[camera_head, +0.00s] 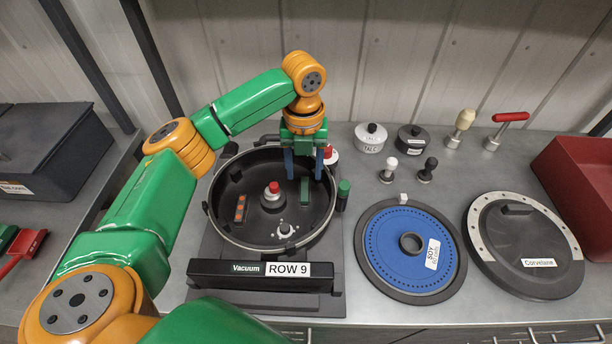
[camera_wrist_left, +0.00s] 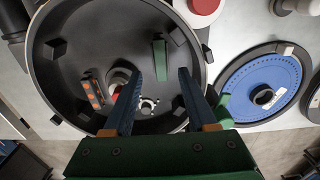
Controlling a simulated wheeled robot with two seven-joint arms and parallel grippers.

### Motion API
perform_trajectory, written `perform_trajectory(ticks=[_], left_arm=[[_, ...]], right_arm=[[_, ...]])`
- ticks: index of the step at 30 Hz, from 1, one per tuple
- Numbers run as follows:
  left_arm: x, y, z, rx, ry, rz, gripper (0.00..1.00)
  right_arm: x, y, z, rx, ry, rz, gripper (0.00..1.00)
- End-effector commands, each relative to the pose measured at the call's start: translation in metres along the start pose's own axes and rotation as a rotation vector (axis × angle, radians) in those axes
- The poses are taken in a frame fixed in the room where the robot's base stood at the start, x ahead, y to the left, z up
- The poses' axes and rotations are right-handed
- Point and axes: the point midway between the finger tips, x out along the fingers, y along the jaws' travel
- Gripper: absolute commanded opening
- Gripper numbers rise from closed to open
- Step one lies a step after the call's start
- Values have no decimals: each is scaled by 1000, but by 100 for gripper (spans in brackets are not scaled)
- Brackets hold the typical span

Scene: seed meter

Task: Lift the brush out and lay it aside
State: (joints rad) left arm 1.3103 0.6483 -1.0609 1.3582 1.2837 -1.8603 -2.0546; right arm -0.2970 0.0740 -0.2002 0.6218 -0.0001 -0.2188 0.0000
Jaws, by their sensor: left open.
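The open seed meter housing, a round black bowl (camera_head: 238,232), stands on the bench with "Vacuum" and "ROW 9" labels on its front. Inside its right part is a narrow green bar (camera_head: 304,191), which looks like the brush; it also shows in the left wrist view (camera_wrist_left: 159,60). My left gripper (camera_head: 304,172) is open and empty, with its blue fingers pointing down over the bowl's back right. In the left wrist view the fingertips (camera_wrist_left: 158,74) lie to either side of the bar's line, apart from it. My right gripper is out of view.
The bowl also holds an orange part (camera_head: 240,208) and a red-capped hub (camera_head: 273,194). A blue seed disc (camera_head: 385,248) and a black cover (camera_head: 526,245) lie to the right. Two lidded pots (camera_head: 371,137) and several knobbed tools stand behind. A red bin (camera_head: 570,185) is far right.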

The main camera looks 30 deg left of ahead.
Motion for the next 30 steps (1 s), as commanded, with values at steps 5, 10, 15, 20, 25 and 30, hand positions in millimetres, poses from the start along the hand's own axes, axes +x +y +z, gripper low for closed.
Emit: perform_trajectory(ticks=[5,10,15,20,25,30], left_arm=[[28,0,0,0,5,4,57],[56,0,1,0,0,1,57],[58,-1,2,1,-1,0,57],[58,-1,2,1,-1,0,25],[58,-1,2,1,-1,0,0],[58,-1,2,1,-1,0,57]], right_arm=[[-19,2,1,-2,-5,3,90],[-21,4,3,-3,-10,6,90],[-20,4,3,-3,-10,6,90],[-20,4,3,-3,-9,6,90],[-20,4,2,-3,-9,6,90],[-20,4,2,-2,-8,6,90]])
